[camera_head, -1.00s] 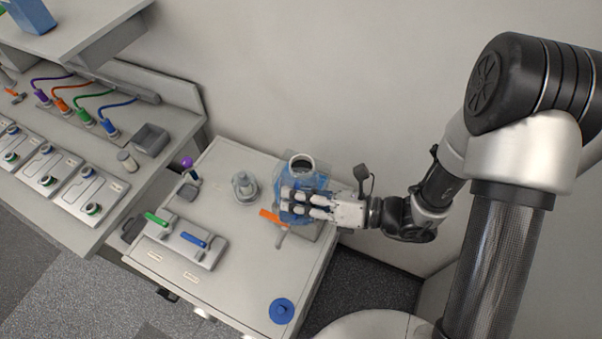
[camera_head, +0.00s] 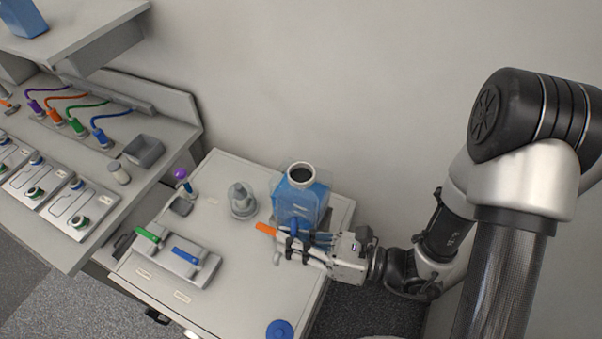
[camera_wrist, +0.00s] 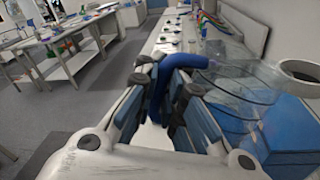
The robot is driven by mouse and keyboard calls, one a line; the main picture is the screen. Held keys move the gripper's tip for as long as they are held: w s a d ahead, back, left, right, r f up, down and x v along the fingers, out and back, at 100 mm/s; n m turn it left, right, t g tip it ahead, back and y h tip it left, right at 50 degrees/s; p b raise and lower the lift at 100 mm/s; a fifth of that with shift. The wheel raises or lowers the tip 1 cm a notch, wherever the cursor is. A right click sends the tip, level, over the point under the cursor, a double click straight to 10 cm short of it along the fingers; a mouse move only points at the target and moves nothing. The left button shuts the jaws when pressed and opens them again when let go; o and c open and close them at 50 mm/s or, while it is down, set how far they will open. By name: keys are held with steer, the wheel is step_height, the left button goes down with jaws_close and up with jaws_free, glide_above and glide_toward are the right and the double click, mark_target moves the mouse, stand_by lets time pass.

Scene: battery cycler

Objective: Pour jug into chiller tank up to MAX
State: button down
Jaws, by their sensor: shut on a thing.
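The chiller tank (camera_head: 313,190) is a see-through box with blue liquid and a round, ringed open neck, at the back right of the cart top. Its neck (camera_wrist: 300,70) also shows in the wrist view. My gripper (camera_head: 290,245) is in front of the tank. In the wrist view my gripper (camera_wrist: 165,100) is shut on the blue curved handle of the jug (camera_wrist: 187,61). The jug's clear body lies right of the fingers, before the tank. In the head view its outline merges with the tank, so its tilt and contents are unclear. The MAX mark is not readable.
An orange lever (camera_head: 266,229) sits close left of my fingers. A grey domed fitting (camera_head: 242,201), green and blue handles (camera_head: 186,255) and a loose blue cap (camera_head: 280,330) are on the cart. A bench with coloured cables (camera_head: 100,136) stands left. The cart top's front middle is clear.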

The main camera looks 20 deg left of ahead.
steer(key=s+f+n+y+b, duration=0.1)
steer(key=s+f+n+b, duration=0.15)
steer(key=f+n, duration=0.2)
steer(key=r+p, duration=0.3)
steer(key=p, duration=0.1)
steer(key=r+p, duration=0.2)
steer(key=shift+s+d+r, duration=0.3)
steer(key=shift+s+d, duration=0.05)
steer(key=shift+s, duration=0.05)
